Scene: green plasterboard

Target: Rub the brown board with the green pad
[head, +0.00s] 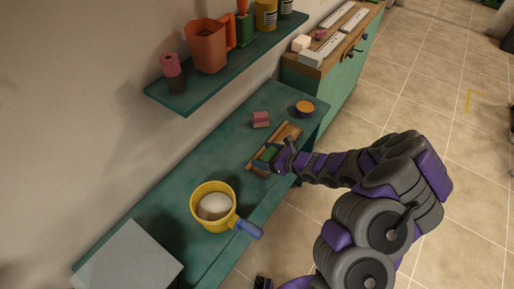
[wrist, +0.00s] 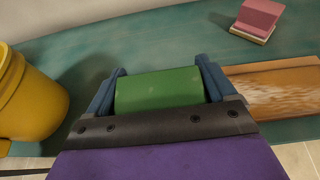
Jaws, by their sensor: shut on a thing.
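The green pad (wrist: 158,90) is between the blue fingers of my gripper (wrist: 160,84), which is shut on it. In the head view, my gripper (head: 271,160) and the green pad (head: 270,153) are over the near-left part of the brown board (head: 288,133). The board lies on the teal bench; in the wrist view its right part (wrist: 285,75) shows to the right of my gripper, with a pale, streaky patch along it. My gripper hides the rest of the board there. I cannot tell whether the pad touches the board.
A yellow pot (head: 211,191) with a blue handle and something white inside stands left of the board. A pink block (head: 261,118) and a small orange-topped bowl (head: 305,108) are behind it. A teal shelf (head: 229,67) overhangs the bench (head: 165,215). A grey box (head: 128,262) sits at the near left.

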